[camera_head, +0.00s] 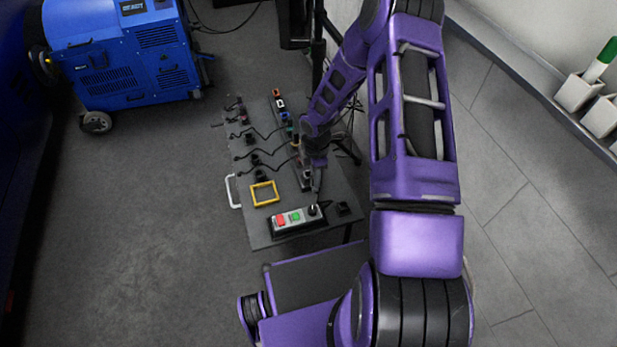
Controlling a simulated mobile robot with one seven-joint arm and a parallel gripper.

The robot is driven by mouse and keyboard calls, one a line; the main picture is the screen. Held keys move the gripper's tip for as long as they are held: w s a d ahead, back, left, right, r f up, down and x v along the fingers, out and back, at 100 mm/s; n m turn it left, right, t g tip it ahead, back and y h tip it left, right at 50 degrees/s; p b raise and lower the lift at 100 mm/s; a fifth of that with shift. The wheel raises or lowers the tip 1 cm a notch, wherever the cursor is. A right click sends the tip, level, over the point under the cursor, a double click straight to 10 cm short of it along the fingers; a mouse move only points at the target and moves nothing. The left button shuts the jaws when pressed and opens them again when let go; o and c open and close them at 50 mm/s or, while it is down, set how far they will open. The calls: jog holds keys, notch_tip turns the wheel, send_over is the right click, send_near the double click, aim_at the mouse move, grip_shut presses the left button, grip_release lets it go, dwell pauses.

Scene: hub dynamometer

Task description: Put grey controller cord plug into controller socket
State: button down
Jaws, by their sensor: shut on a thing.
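My gripper (317,182) points down over the right part of a dark board (330,205). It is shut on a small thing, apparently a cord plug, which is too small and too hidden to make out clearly. A narrow strip with coloured sockets (280,104) runs down the board, and my wrist covers part of it. The lower end of the strip (306,181) is right beside the gripper. I cannot tell which opening is the controller socket or whether the held thing touches it. Several black cords (270,155) run across the board from dark holders on the left towards the strip.
A control box (297,219) with red and green buttons and a knob sits at the board's near edge. A yellow frame (264,193) and a white handle (233,191) lie left of the gripper. A blue machine (120,55) stands back left. The left floor is clear.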

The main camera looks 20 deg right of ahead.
jog(key=w+b, duration=0.2)
jog(key=w, duration=0.6)
jog(key=shift+a, duration=0.15)
dwell(0.5)
jog(key=shift+w, duration=0.1)
jog(key=shift+d, duration=0.3)
jog(key=shift+f, duration=0.1)
jog(key=shift+f+b, duration=0.35)
jog(key=shift+b, duration=0.1)
jog(key=shift+f, duration=0.2)
dwell(0.6)
jog(key=shift+a+f+b, duration=0.1)
jog(key=shift+f+b, duration=0.65)
